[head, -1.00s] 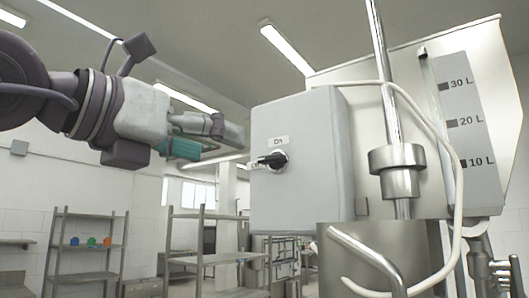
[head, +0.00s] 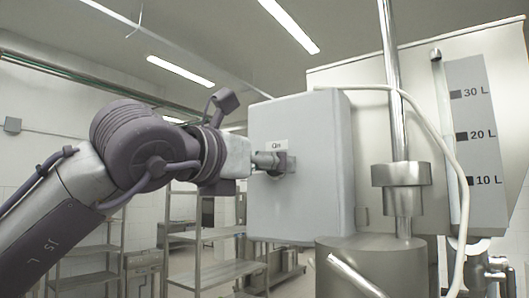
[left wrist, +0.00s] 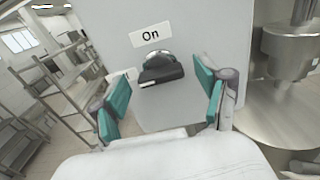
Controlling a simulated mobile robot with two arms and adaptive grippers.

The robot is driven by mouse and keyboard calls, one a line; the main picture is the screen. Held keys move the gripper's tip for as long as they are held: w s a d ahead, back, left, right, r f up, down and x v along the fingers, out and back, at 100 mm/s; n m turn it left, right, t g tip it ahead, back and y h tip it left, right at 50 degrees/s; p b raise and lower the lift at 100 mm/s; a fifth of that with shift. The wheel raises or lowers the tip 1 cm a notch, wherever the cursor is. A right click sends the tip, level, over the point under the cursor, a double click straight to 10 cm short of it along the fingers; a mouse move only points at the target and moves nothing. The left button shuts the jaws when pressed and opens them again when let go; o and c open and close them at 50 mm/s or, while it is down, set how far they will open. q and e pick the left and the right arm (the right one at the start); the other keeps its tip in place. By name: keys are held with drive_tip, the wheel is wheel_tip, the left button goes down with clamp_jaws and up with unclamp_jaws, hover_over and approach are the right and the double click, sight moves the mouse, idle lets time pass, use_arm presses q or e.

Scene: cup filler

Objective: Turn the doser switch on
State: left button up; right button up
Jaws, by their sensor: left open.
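The doser switch (left wrist: 162,70) is a black knob on a round metal base, on the front of a grey box (head: 300,112). In the left wrist view its handle lies roughly crosswise, slightly tilted. An "On" label (left wrist: 150,36) sits above it; a second label at its left is partly hidden by a finger. My left gripper (left wrist: 163,92) is open, its teal pads on either side of the knob, with gaps showing. In the head view my left gripper (head: 270,162) is at the box front and mostly hides the switch. My right gripper is not in view.
A steel hopper (head: 410,70) with litre marks stands behind the box at right. A vertical steel rod (head: 391,60) and a pale hose (head: 440,135) run beside the box. Metal shelves (head: 200,240) stand in the background at left.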

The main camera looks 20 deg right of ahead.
use_arm(q)
drive_tip(key=shift+w+d, duration=0.1)
drive_tip(key=shift+d, duration=0.05)
drive_tip(key=shift+c, duration=0.3)
drive_tip(key=c, duration=1.1)
drive_tip(key=shift+m, duration=0.3)
drive_tip(key=m+b, duration=0.2)
drive_tip(key=m, duration=1.5)
drive_tip(key=shift+m, duration=0.3)
